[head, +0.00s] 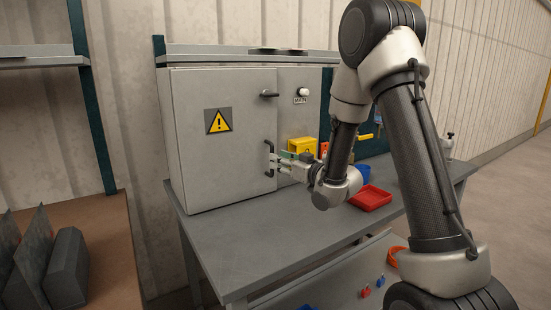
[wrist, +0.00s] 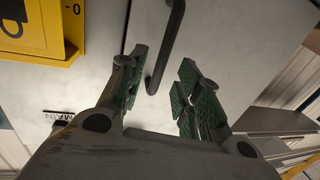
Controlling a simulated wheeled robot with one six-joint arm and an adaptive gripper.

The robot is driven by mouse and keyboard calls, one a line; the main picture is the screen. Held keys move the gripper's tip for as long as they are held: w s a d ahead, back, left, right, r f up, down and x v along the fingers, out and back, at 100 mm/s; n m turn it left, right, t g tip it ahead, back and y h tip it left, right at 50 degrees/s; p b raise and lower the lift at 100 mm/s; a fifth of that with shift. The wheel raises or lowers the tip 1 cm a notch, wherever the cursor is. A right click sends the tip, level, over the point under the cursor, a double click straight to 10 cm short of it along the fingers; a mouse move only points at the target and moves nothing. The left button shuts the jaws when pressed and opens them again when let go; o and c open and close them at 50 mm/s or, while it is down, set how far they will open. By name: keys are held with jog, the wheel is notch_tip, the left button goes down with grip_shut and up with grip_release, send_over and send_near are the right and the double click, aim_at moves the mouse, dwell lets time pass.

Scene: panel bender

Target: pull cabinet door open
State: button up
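The grey cabinet (head: 298,120) stands on the workbench. Its door (head: 215,165) carries a yellow warning sign (head: 219,121) and looks closed. A dark vertical bar handle (head: 269,147) sits near the door's right edge. My gripper (head: 275,164) is at the lower part of this handle. In the wrist view my gripper (wrist: 163,62) is open, with green-padded fingers on either side of the handle (wrist: 168,45). The handle's end lies between them, nearer the left finger, with a clear gap to the right finger. Whether the left pad touches it, I cannot tell.
A yellow box (head: 302,146) is right of the door, and a red tray (head: 371,197) lies on the workbench (head: 260,240). The bench top before the door is clear. A shelf with dark parts (head: 66,268) stands left.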

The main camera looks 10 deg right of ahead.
aim_at(272, 173)
jog(key=shift+x, duration=2.3)
grip_shut()
